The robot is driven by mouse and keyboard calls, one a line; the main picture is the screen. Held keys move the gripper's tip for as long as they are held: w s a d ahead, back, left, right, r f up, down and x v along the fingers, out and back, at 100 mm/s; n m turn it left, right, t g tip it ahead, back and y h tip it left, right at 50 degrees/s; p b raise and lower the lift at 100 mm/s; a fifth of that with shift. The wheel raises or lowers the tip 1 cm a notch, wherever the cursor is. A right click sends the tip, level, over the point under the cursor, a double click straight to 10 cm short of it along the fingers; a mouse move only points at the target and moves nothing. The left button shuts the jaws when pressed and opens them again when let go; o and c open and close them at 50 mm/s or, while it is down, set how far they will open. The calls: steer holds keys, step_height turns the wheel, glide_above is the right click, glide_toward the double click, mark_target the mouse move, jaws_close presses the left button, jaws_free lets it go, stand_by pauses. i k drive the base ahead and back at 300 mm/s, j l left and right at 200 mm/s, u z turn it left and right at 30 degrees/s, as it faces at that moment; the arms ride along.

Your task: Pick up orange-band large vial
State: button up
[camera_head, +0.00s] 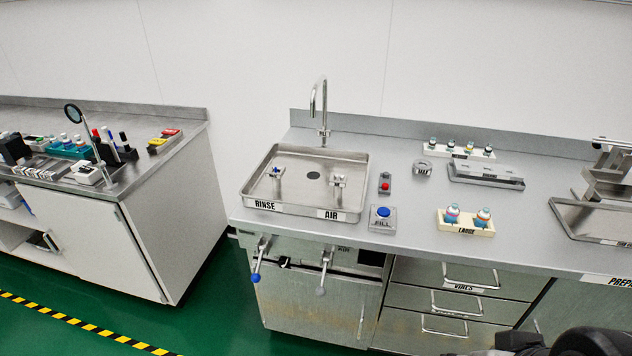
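Two large vials stand upright in a cream rack (467,230) labelled LARGE, on the right-hand steel counter. The right vial (483,217) shows an orange-red band and a blue-green part. The left vial (452,213) shows blue with a pinkish band. They are too small to tell the bands apart with certainty. Dark parts of my own arm show at the bottom right corner, well in front of and below the rack. My gripper's fingers cannot be made out, and nothing touches the vials.
A rack of small vials (460,151) stands behind, with a grey metal block (485,177) before it. Left are a blue FILL button (383,213) and a sink (258,190) with a tall tap. A metal tray (590,222) lies right. Counter around the LARGE rack is clear.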

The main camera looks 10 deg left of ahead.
mark_target(483, 217)
steer(key=u, duration=0.25)
steer(key=i+l+u, duration=0.2)
steer(key=l+u, duration=0.15)
steer(key=i+l+u, duration=0.15)
steer(key=l+u, duration=0.2)
steer(key=l, duration=0.15)
steer(key=l+u, duration=0.7)
steer(key=l, duration=0.8)
steer(key=i, duration=0.05)
